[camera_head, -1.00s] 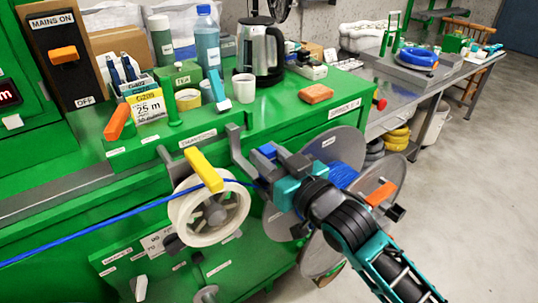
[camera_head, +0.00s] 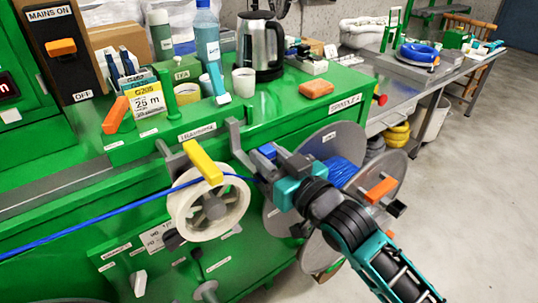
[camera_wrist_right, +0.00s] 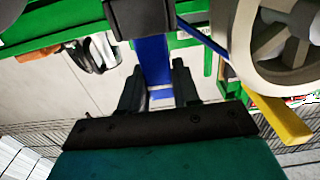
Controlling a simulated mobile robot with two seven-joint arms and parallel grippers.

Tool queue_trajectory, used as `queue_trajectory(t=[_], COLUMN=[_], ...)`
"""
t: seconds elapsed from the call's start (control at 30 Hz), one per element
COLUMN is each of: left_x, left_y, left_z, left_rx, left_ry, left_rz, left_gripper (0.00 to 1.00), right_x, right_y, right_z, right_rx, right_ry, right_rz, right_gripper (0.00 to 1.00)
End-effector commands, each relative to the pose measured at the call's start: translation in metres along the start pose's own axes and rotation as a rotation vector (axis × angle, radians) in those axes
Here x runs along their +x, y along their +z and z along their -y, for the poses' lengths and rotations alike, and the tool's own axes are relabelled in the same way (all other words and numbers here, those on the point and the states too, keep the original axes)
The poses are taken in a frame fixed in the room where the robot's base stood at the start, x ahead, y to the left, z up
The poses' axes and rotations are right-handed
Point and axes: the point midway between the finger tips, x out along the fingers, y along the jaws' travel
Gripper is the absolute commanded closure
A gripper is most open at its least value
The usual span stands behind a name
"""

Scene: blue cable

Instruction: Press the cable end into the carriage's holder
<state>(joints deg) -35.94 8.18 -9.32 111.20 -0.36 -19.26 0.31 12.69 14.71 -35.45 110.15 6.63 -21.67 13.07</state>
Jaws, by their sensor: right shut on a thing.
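The blue cable (camera_head: 110,222) comes in from the left, passes over the white wheel (camera_head: 183,208) under a yellow lever (camera_head: 203,162), and reaches my right gripper (camera_head: 267,168). My right gripper is shut on the cable end, a blue piece that shows between its dark fingers in the right wrist view (camera_wrist_right: 154,62). In that view a dark block (camera_wrist_right: 140,18) lies just beyond the blue piece; I cannot tell if it is the carriage's holder or if they touch. In the head view the gripper hides the holder area. My left gripper is not in view.
A grey spool (camera_head: 345,137) wound with blue cable stands right behind my right gripper. A grey bracket (camera_head: 236,140) rises close to its left. The green bench top (camera_head: 285,100) behind carries a kettle (camera_head: 260,45), cups, bottles and an orange block (camera_head: 316,89).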

Motion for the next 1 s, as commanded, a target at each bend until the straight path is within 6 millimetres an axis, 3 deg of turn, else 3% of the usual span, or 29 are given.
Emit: queue_trajectory(t=[1.0], left_x=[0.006], left_y=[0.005], left_z=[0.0], left_rx=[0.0], left_ry=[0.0], left_rz=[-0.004], left_gripper=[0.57], right_x=[0.0], right_y=[0.016], right_z=[0.0], right_rx=[0.0], right_ry=[0.0], right_rz=[0.0], right_gripper=[1.0])
